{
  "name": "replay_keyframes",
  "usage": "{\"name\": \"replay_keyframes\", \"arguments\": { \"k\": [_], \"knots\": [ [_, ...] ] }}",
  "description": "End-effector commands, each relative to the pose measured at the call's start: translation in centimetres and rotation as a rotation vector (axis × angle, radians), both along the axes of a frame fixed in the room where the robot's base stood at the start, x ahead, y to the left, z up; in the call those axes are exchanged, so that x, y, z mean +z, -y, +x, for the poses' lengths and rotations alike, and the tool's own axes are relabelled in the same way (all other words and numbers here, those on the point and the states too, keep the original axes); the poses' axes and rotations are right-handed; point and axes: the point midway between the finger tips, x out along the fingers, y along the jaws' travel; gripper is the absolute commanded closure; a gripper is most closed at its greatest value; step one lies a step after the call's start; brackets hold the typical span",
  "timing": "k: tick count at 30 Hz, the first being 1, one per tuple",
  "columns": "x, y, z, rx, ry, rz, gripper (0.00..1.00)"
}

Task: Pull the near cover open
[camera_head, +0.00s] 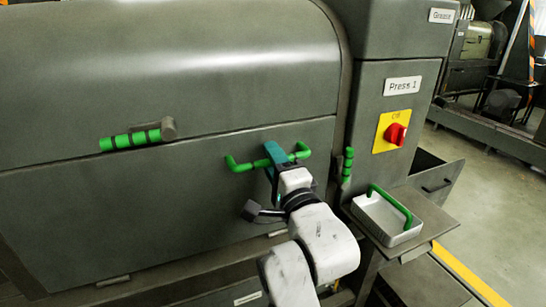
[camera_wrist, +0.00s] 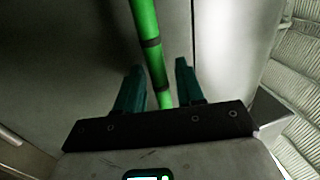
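The near cover (camera_head: 190,195) is a dark grey-green panel on the front of the big machine, under a rounded hood, and looks shut. A green bar handle (camera_head: 240,165) with bent ends is on its upper right part. My gripper (camera_head: 275,152) is at this handle, its teal fingers over the middle of the bar.
A green banded lever (camera_head: 130,140) sits left on the hood seam; another green grip (camera_head: 347,165) is right of my gripper. A white tray (camera_head: 385,222) with a green handle stands on a shelf at right. A red switch (camera_head: 396,133) is on the Press 1 column. Floor is clear at far right.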

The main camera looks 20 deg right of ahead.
Motion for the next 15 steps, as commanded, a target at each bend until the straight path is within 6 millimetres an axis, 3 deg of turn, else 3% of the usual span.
{"name": "replay_keyframes", "arguments": {
  "k": [7, 15],
  "knots": [
    [-0.03, -0.01, 0.06, 0.0, 0.0, 0.0, 0.62],
    [-0.03, -0.02, 0.04, 0.001, -0.001, 0.0, 0.88]
  ]
}}
